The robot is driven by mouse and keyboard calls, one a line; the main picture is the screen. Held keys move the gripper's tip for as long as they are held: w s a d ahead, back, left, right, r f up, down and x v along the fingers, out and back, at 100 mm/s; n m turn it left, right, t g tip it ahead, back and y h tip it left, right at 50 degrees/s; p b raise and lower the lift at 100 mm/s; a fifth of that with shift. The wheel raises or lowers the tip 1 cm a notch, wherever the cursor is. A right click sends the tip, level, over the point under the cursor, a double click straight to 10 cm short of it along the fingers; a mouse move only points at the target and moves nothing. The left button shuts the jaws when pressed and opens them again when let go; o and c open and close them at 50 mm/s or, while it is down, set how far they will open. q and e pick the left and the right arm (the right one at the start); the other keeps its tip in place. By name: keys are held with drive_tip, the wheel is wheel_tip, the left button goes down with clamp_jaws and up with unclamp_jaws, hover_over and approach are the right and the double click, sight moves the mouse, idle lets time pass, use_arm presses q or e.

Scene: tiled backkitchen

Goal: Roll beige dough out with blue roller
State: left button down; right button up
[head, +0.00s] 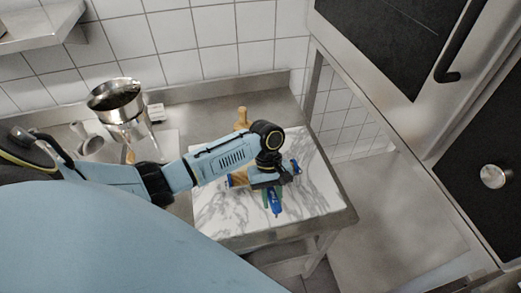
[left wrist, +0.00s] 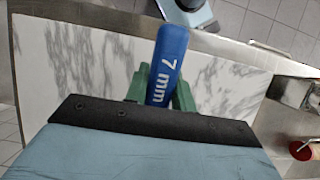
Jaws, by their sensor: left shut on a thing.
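My left gripper (head: 271,195) reaches down over a white marble board (head: 215,212) and is shut on the blue roller (head: 276,207). In the left wrist view the green fingers (left wrist: 163,92) close around the roller's blue part (left wrist: 168,62), marked "7 mm", which points away over the board. A tan-brown piece (head: 238,179) shows left of the gripper in the head view. I cannot tell whether it is the dough or part of the roller. No beige dough is clearly visible; the gripper hides part of the board. My right gripper is not in view.
A wooden object (head: 242,119) stands at the back of the board. A steel oven (head: 430,110) rises at the right. The board's front right is bare.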

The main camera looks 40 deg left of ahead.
use_arm(q)
drive_tip(key=shift+r, duration=3.4)
drive_tip(key=shift+w+d+m+b, duration=0.3)
drive_tip(key=shift+w+d+b, duration=0.1)
drive_tip(key=shift+b, duration=0.1)
drive_tip(key=shift+w+d+f+m+g+y+b, duration=0.2)
drive_tip(key=shift+w+m+y+b, duration=0.4)
drive_tip(key=shift+m+b, duration=1.6)
drive_tip(key=shift+w+f+m+g+y+b, duration=0.1)
drive_tip(key=shift+w+m+g+y+b, duration=0.45)
drive_tip(key=shift+b, duration=2.9)
drive_tip(key=shift+w+d+f+m+g+y+b, duration=0.15)
drive_tip(key=shift+w+m+y+b, duration=0.5)
drive_tip(key=shift+m+b, duration=1.7)
drive_tip(key=shift+n+b, duration=0.45)
drive_tip(key=shift+n, duration=0.05)
